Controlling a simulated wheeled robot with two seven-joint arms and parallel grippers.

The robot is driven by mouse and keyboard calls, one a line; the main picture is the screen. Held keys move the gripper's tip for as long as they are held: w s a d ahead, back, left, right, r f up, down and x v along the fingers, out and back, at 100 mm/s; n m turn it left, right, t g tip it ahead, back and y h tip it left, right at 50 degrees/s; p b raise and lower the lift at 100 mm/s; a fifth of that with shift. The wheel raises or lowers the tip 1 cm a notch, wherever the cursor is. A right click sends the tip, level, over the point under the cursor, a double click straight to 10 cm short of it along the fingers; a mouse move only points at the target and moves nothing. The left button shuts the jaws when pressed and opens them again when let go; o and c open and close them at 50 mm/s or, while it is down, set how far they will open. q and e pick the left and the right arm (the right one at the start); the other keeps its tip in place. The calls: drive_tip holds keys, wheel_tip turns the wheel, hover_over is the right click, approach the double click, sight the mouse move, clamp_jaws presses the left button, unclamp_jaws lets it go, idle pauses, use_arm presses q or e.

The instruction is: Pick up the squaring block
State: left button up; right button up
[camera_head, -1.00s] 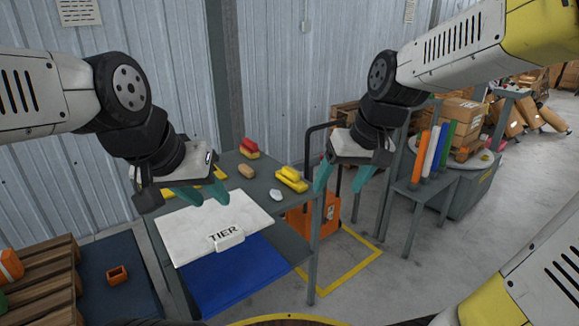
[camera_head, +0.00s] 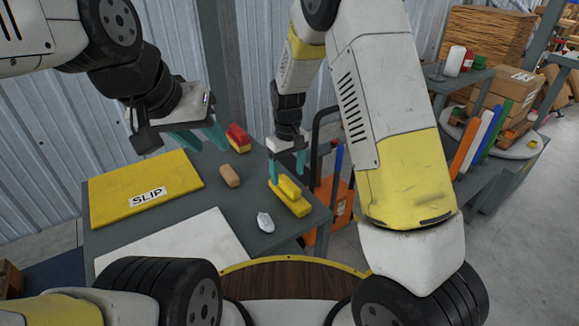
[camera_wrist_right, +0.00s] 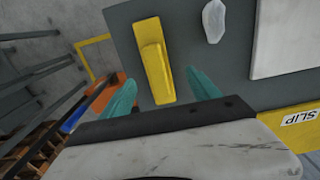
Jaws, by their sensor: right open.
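A yellow stepped block (camera_head: 290,196), the likely squaring block, lies near the right edge of the grey table. My right gripper (camera_head: 287,166) is open and points down just above its far end. In the right wrist view the yellow block (camera_wrist_right: 154,62) shows between the spread teal fingers of the right gripper (camera_wrist_right: 161,86), with nothing gripped. My left gripper (camera_head: 203,140) is open and empty, above the back of the table near the yellow SLIP board.
On the grey table (camera_head: 213,199) are a yellow SLIP board (camera_head: 140,188), a white board (camera_head: 180,245), a tan block (camera_head: 229,176), a red-and-yellow block (camera_head: 238,138) and a pale lump (camera_head: 265,222). An orange cart (camera_head: 338,205) stands beyond the right edge.

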sight(289, 189)
drive_tip(key=shift+w+f, duration=0.2)
drive_tip(key=shift+f, duration=0.15)
wheel_tip(289, 189, down, 7)
drive_tip(key=shift+w+d+f, duration=0.15)
clamp_jaws()
